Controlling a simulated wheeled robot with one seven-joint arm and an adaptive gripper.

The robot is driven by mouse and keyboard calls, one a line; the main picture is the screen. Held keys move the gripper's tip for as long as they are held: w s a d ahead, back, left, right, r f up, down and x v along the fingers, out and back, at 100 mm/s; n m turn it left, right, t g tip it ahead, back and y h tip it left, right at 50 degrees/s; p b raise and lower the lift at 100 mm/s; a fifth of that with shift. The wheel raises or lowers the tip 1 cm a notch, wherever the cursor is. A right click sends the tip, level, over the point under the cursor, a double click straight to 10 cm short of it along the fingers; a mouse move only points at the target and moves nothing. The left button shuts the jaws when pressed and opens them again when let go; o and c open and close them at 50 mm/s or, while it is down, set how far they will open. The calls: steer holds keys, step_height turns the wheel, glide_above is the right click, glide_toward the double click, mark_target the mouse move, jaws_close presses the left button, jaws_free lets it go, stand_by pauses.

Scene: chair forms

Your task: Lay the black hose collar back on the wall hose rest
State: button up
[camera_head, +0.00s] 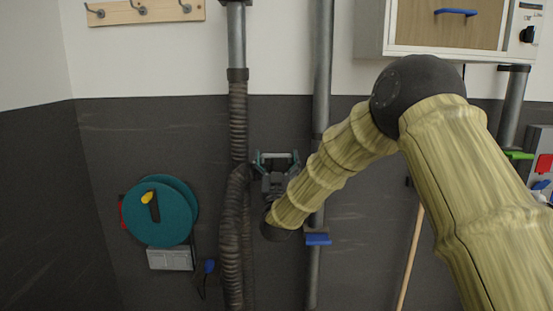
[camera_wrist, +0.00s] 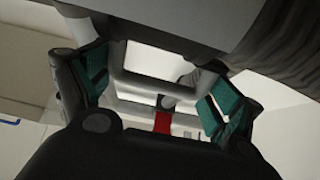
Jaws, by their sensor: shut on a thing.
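My gripper (camera_head: 277,158) is in front of the dark wall, just right of the hanging ribbed black hose (camera_head: 238,120). The gripper is shut on this collar. The ribbed hose (camera_wrist: 285,35) fills the top right corner there. In the head view, the collar is too small and dark to tell apart from the fingers. I cannot make out the wall hose rest clearly; my gripper and arm may cover it.
A grey pipe (camera_head: 322,80) with a blue-handled fitting (camera_head: 317,239) runs down behind my arm. A teal reel (camera_head: 160,212) hangs at left above a grey box (camera_head: 170,258). A hook rail (camera_head: 145,12) and a cabinet (camera_head: 400,25) are higher. A wooden pole (camera_head: 410,262) leans at right.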

steer(key=o, duration=1.4)
steer(key=shift+c, duration=0.2)
steer(key=v, duration=1.2)
